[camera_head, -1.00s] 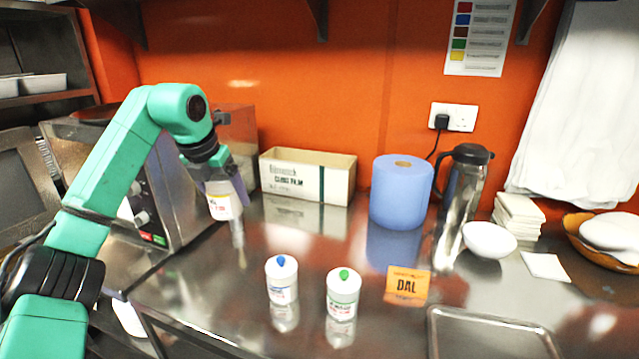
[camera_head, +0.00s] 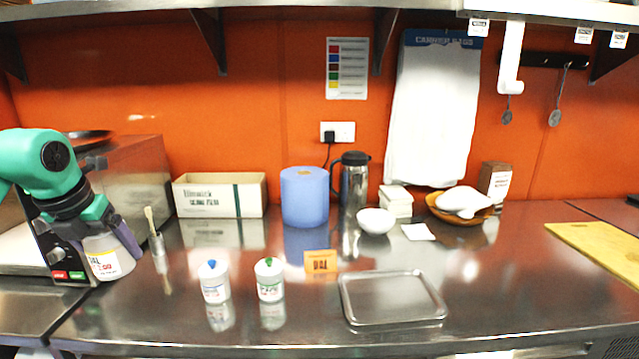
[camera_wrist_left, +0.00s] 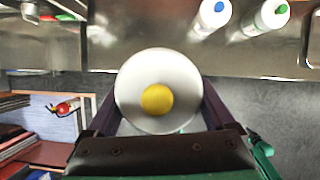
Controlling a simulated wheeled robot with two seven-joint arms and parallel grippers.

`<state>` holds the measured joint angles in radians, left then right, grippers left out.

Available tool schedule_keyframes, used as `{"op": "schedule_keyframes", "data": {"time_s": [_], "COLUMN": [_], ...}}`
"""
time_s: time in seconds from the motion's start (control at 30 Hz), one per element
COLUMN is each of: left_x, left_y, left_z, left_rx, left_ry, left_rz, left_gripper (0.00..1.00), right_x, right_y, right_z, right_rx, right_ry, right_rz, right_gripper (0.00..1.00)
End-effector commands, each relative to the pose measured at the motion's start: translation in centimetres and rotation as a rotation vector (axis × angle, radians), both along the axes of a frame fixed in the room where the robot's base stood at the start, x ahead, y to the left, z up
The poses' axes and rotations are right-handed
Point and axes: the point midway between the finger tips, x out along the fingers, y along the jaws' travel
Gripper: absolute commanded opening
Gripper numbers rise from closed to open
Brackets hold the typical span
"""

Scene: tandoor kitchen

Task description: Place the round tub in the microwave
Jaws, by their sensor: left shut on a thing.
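A white round tub (camera_head: 106,262) with a printed label is held above the steel counter at the left of the head view. In the left wrist view its white lid with a yellow spot (camera_wrist_left: 157,99) faces the camera. My left gripper (camera_head: 112,250) is shut on the tub, with a dark finger on either side. The microwave (camera_head: 130,185), a steel box with a control panel, stands behind my left arm, partly hidden by it. My view does not show its opening. My right gripper is out of view.
Two white bottles, one with a blue tip (camera_head: 213,283) and one with a green tip (camera_head: 269,281), stand right of the tub. A cardboard box (camera_head: 220,196), blue roll (camera_head: 304,198), flask (camera_head: 353,190) and steel tray (camera_head: 392,325) lie further right.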

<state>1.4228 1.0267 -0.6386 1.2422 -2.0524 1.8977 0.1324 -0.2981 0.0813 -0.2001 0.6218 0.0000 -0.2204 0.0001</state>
Motion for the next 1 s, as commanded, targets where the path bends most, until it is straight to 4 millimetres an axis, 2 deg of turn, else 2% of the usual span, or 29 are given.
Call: {"op": "schedule_keyframes", "data": {"time_s": [0.27, 0.5, 0.8, 0.9, 1.0], "left_x": [1.7, 3.0, 3.5, 3.4, 3.1], "left_y": [-4.8, -11.1, -18.6, -20.6, -20.6], "left_z": [-0.2, -0.3, -0.4, -0.5, -2.3], "left_rx": [0.001, 0.001, 0.002, 0.002, 0.002], "left_ry": [-0.002, -0.003, -0.003, -0.002, 0.001], "left_rz": [-0.105, -0.237, -0.39, -0.438, -0.565], "left_gripper": [0.12, 0.12, 0.12, 0.12, 0.12], "right_x": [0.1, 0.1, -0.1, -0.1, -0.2], "right_y": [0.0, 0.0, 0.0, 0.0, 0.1], "right_z": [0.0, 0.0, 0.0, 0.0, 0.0], "right_rx": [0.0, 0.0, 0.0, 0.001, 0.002], "right_ry": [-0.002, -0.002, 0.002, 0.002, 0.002], "right_rz": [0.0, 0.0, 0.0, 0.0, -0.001], "right_gripper": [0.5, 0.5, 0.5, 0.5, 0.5]}}
